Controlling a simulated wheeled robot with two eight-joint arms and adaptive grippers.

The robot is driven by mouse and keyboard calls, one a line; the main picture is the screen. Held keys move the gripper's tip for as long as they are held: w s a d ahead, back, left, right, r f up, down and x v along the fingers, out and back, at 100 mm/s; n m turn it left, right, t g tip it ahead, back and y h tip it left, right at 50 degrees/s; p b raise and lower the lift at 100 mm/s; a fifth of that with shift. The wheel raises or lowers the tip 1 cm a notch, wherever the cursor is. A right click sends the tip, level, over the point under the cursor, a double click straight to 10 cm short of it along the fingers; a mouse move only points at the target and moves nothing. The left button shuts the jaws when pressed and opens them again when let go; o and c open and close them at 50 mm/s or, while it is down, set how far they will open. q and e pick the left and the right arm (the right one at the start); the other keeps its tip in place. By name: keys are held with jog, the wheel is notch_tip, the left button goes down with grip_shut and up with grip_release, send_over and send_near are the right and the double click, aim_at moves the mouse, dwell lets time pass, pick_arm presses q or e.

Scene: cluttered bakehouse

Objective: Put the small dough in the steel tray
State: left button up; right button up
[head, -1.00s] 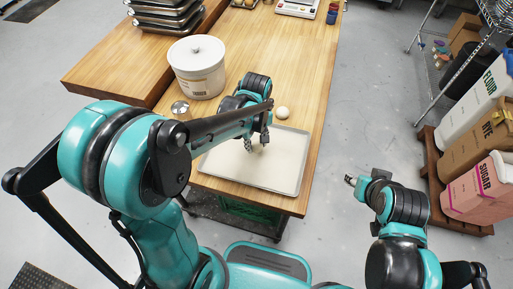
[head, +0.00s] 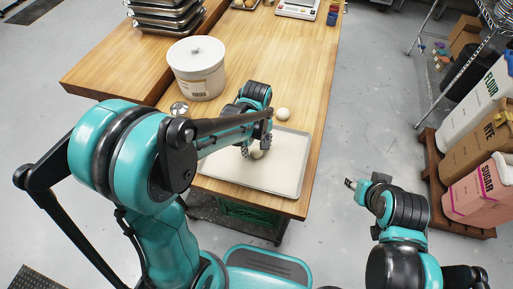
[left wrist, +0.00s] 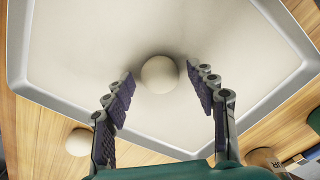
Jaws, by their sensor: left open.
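A pale round dough ball (head: 256,154) lies on the pale, lined surface of the shallow steel tray (head: 301,172). In the left wrist view the dough (left wrist: 160,74) sits between the two spread fingers of my left gripper (left wrist: 159,88), with a gap on both sides. In the head view my left gripper (head: 257,146) is low over the tray, its fingers apart. A second dough ball (head: 283,114) rests on the wooden table just beyond the tray; it also shows in the left wrist view (left wrist: 80,142). My right gripper (head: 350,184) is off the table, too small to judge.
A white lidded tub (head: 197,70) and a small metal shaker (head: 180,108) stand left of my left gripper. Stacked trays (head: 165,18) and a scale (head: 298,8) are farther back. Sacks (head: 472,190) stand on a pallet at the right. The table behind the second ball is clear.

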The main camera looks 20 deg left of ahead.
aim_at(256, 149)
pick_arm(q)
notch_tip(256, 149, up, 11)
jog(key=p, duration=0.4)
jog(key=s+a+r+m+t, duration=0.2)
jog(key=s+m+t, duration=0.1)
jog(key=s+m, duration=0.1)
jog(key=s+a+r+m+t, duration=0.2)
jog(key=s+m+t, duration=0.2)
jog(key=s, duration=0.2)
jog(key=shift+s+a+r+m, duration=0.2)
jog(key=shift+s+a+m, duration=0.05)
jog(key=shift+a+m, duration=0.15)
jog(key=shift+f, duration=0.1)
